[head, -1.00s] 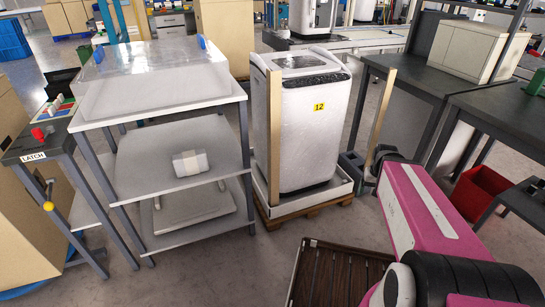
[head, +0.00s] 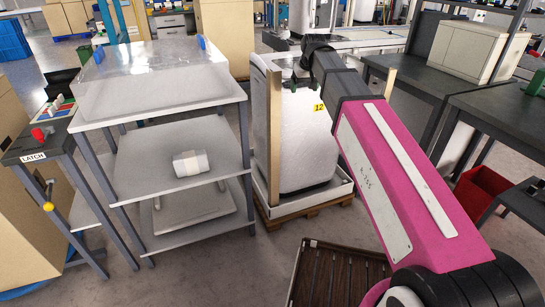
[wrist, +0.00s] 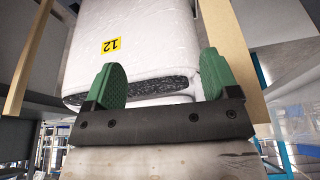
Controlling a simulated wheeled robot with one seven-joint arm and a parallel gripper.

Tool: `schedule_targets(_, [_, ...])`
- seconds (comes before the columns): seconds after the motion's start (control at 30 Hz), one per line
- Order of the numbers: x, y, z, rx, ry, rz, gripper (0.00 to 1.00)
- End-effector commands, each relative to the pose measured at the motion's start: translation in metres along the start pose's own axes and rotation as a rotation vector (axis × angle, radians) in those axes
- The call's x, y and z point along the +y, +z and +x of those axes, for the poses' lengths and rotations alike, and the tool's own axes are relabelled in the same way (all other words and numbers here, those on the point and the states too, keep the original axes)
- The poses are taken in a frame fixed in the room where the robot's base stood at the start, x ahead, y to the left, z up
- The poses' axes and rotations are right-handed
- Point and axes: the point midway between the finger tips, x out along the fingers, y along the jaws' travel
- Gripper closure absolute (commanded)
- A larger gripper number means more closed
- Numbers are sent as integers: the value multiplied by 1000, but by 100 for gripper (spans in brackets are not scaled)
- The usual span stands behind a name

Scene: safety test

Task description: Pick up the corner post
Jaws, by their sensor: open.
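Two tan corner posts stand upright at the wrapped white appliance (head: 305,145). The left post (head: 274,140) is at its near left corner, and the right post (head: 388,88) is largely hidden by my arm. In the wrist view, which shows the "12" label upside down, one post (wrist: 226,45) is at the right and the other (wrist: 28,58) at the left. My gripper (head: 300,82) is by the appliance's top, to the right of the left post. Its green fingers are spread in the wrist view (wrist: 159,80), with no post between them.
The appliance stands in a white tray on a wooden pallet (head: 290,212). A shelved cart (head: 200,115) with a clear cover is close at the left. Dark tables (head: 405,85) are at the right. A slatted brown crate (head: 335,275) lies in front.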

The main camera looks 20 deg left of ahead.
Motion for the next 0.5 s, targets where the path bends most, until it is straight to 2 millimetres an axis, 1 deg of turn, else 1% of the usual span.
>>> schedule_targets(0.03, [-18, -21, -19, 18, -7, -27, 19])
schedule_targets(0.1, [-38, -37, -40, 36, -16, -56, 19])
schedule_targets(0.23, [-67, -58, -73, 60, -29, -98, 19])
schedule_targets(0.3, [-77, -65, -84, 69, -34, -113, 19])
schedule_targets(0.37, [-83, -68, -91, 74, -37, -121, 19])
schedule_targets(0.43, [-86, -70, -94, 76, -38, -126, 19])
schedule_targets(0.5, [-88, -70, -92, 76, -39, -127, 19])
